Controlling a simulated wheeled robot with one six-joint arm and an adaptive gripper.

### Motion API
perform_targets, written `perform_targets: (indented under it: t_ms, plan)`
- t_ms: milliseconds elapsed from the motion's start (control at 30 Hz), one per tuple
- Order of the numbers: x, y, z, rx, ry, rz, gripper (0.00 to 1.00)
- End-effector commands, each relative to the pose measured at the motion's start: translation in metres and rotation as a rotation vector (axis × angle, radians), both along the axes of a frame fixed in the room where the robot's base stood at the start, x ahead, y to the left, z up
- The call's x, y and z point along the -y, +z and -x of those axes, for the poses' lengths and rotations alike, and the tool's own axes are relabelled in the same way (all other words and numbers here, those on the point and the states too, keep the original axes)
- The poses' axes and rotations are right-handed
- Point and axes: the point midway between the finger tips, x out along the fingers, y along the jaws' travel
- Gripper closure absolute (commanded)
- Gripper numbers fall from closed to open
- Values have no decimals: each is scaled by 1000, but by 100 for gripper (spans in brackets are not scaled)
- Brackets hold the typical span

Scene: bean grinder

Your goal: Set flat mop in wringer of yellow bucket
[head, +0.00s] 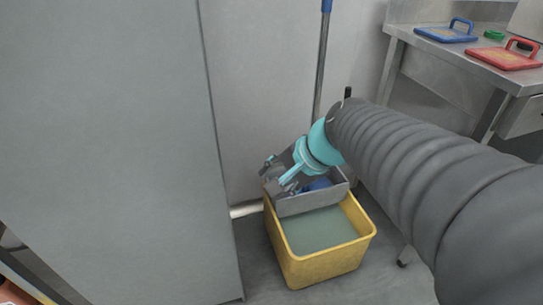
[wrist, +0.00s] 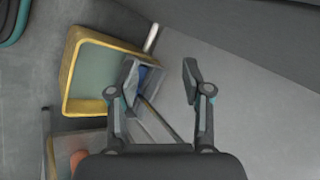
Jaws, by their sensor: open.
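The yellow bucket (head: 318,270) stands on the floor with greenish water in it. Its grey wringer (head: 310,202) sits across the back of the rim. A blue piece (head: 318,184), seemingly the mop head, shows inside the wringer, partly hidden by my arm; it also shows in the wrist view (wrist: 143,73). The grey mop pole (head: 321,70) with a blue top rises behind my arm, near the wall. My gripper (head: 276,178) is open above the wringer's left side. In the wrist view its fingers (wrist: 160,70) are spread, with the pole (wrist: 158,120) showing between them.
A large grey panel (head: 120,150) stands close on the left. A steel table (head: 460,65) at right holds a blue board (head: 446,34) and a red board (head: 510,60). A white pipe (head: 245,210) lies by the wall. Some floor in front of the bucket is clear.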

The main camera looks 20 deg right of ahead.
Motion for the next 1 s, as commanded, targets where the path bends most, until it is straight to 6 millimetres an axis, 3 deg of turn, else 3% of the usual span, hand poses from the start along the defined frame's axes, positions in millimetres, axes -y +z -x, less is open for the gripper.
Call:
perform_targets:
  t_ms: [100, 300, 500, 1000]
  plan:
    - [-7, -3, 42, 66, 285, 280, 51]
    - [6, -5, 81, 140, 621, 638, 51]
    - [18, -3, 91, 162, 736, 772, 51]
    - [18, -3, 91, 162, 738, 775, 51]
